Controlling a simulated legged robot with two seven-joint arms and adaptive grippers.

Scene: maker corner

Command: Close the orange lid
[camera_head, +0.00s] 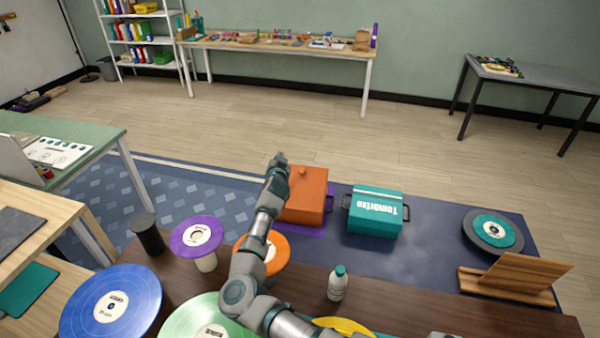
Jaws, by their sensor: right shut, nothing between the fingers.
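An orange box (305,205) stands just beyond the dark wooden table, on a purple patch over a dark blue surface. Its orange lid (308,178), with a small knob, shows as the top face of the box. I cannot tell whether it sits fully down. My right gripper (279,158) is shut and empty at the upper left corner of the box. It overlaps the box's left edge in the picture, and I cannot tell whether it touches. My right arm hides part of the box's left side. My left gripper is not in view.
A teal box (373,213) with side handles stands right of the orange box. A white bottle (337,285), a black cylinder (147,234), a wooden stand (515,275) and several coloured discs, one purple (196,234), are nearer me. Open floor lies beyond.

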